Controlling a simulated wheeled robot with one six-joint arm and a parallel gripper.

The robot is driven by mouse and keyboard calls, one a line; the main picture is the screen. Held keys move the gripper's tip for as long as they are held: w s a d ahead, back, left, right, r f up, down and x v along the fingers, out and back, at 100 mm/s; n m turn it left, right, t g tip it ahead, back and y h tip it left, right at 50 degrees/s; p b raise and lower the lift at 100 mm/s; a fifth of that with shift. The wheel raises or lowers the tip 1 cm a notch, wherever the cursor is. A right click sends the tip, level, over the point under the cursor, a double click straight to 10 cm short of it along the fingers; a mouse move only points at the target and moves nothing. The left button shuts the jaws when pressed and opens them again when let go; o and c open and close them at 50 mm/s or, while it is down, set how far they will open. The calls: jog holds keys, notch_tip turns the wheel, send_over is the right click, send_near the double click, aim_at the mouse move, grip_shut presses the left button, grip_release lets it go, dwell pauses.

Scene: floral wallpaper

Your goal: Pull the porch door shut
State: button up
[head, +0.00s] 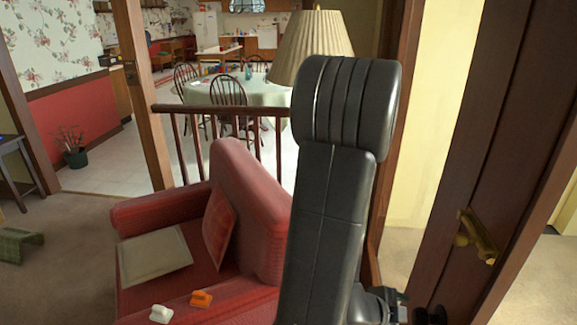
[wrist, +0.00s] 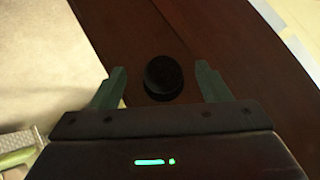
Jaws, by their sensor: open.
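A dark brown wooden door (head: 437,205), which I take for the porch door, stands open at the right of the head view. It has a brass lever handle (head: 477,238). In the wrist view the dark brown door surface (wrist: 215,45) fills the middle, with a round black knob (wrist: 163,78) on it. My gripper (wrist: 160,72) is open, with one finger on each side of the knob. I cannot tell whether the fingers touch it. In the head view my gripper is mostly hidden behind my arm at the bottom right.
A red armchair (head: 180,214) with a cushion and small items stands left of my arm. Behind it are a wooden railing (head: 181,135), a lamp (head: 313,45) and a dining table (head: 225,92).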

aim_at(412, 319)
jog(key=shift+x, duration=1.65)
jog(key=shift+b, duration=0.4)
